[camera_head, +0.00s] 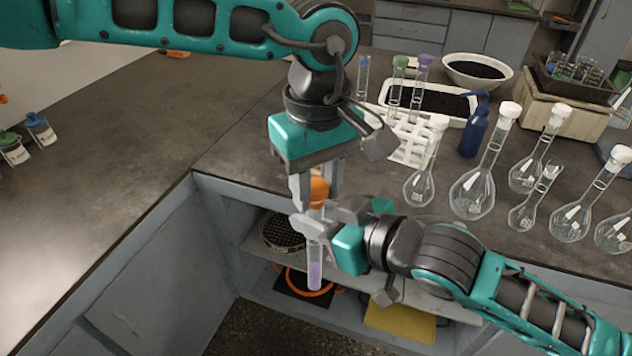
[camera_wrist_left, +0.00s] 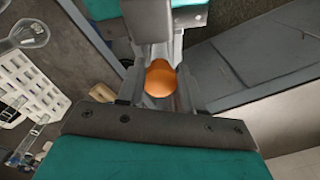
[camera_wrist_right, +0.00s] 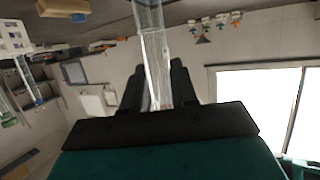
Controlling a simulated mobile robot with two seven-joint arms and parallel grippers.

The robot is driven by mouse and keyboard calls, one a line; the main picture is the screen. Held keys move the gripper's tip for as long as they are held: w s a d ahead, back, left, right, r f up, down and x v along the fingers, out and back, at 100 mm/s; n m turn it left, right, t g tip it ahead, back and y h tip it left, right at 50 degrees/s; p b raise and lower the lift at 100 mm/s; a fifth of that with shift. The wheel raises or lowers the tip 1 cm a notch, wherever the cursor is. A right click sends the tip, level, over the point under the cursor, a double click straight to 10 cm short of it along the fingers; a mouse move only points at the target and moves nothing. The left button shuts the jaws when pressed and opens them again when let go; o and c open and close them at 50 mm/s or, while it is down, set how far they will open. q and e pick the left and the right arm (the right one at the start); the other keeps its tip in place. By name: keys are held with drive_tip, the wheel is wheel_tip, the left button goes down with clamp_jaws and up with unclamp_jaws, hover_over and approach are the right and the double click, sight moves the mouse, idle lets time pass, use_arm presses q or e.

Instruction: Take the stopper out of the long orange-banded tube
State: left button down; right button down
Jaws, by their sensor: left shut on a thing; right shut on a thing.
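The long tube (camera_head: 315,265) hangs upright in front of the bench edge, with purple content at its bottom. Its orange stopper (camera_head: 319,190) sits at the top; whether it is still seated in the mouth is hidden by the fingers. My left gripper (camera_head: 317,184) comes from above and is shut on the orange stopper, which also shows between its fingers in the left wrist view (camera_wrist_left: 160,78). My right gripper (camera_head: 322,221) comes from the right and is shut on the tube's glass just below, which also shows in the right wrist view (camera_wrist_right: 153,55).
A white rack (camera_head: 410,150) holds tubes with green, purple and blue stoppers. Several flasks (camera_head: 473,193) with white caps stand right of it, near a blue bottle (camera_head: 474,132). Below the bench top is an open shelf with a sieve (camera_head: 281,232).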

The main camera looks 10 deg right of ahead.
use_arm(q)
drive_tip(key=n, duration=0.7)
drive_tip(key=shift+w+d+r, duration=0.15)
drive_tip(key=shift+d, duration=0.15)
drive_tip(key=n, duration=0.3)
drive_tip(key=shift+w+n, duration=0.1)
drive_tip(key=shift+n, duration=0.3)
drive_tip(key=n, duration=0.3)
drive_tip(key=shift+a, duration=0.1)
drive_tip(key=n, duration=0.4)
drive_tip(key=shift+w+r, duration=0.1)
drive_tip(key=shift+w, duration=0.05)
drive_tip(key=n, duration=0.3)
drive_tip(key=shift+a+n, duration=0.15)
drive_tip(key=shift+n, duration=0.25)
drive_tip(key=n, duration=0.5)
drive_tip(key=shift+a+n, duration=0.15)
drive_tip(key=shift+n, duration=0.15)
use_arm(e)
drive_tip(key=shift+s+a, duration=0.25)
drive_tip(key=shift+a, duration=0.05)
drive_tip(key=shift+d, duration=0.1)
use_arm(q)
drive_tip(key=shift+r, duration=0.2)
use_arm(e)
drive_tip(key=shift+w, duration=0.1)
